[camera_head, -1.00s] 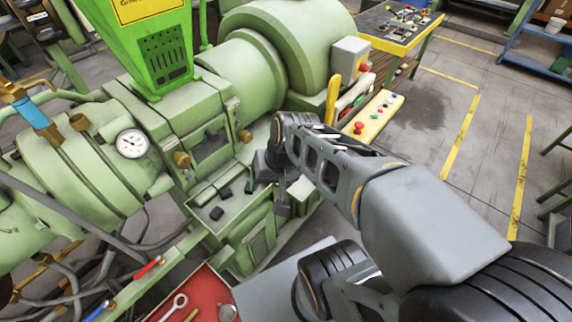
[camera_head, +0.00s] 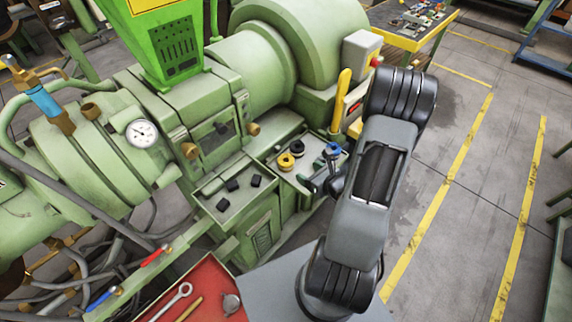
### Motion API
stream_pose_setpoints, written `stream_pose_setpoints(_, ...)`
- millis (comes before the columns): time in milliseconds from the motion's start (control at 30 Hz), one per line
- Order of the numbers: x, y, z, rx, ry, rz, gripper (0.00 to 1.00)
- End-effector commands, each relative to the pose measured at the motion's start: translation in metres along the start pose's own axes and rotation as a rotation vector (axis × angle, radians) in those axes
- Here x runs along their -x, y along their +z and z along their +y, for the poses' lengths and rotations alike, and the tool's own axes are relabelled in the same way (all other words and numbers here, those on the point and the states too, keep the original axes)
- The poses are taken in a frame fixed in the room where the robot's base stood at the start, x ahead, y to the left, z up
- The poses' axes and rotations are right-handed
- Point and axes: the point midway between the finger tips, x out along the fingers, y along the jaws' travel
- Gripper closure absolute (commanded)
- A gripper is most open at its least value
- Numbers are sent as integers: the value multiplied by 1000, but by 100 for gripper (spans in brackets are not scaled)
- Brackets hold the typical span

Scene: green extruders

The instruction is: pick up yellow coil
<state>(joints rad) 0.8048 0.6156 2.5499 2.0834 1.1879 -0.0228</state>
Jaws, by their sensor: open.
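A yellow coil (camera_head: 286,161) with a dark centre sits on the machine's grey tray ledge (camera_head: 318,147), left of the arm. A dark coil with a yellowish rim (camera_head: 297,147) stands just behind it. A blue coil (camera_head: 332,151) stands to their right, close to my arm. My gripper (camera_head: 308,184) is open, in front and slightly right of the yellow coil, apart from it in the picture. Its fingers point left and are small and partly hard to make out. I see nothing held between them.
The green extruder (camera_head: 105,150) fills the left and middle. A yellow lever (camera_head: 341,100) stands behind the tray. Black blocks (camera_head: 232,185) lie on a nearer ledge. A red tool tray (camera_head: 210,290) is at the front. The floor at right is clear.

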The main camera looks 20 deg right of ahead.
Motion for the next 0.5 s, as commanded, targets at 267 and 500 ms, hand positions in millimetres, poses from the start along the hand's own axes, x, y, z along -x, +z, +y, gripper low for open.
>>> stream_pose_setpoints(267, -29, -8, 1, 3, -3, -5, 30)
stream_pose_setpoints(500, -46, -8, 0, 5, 2, -3, 30)
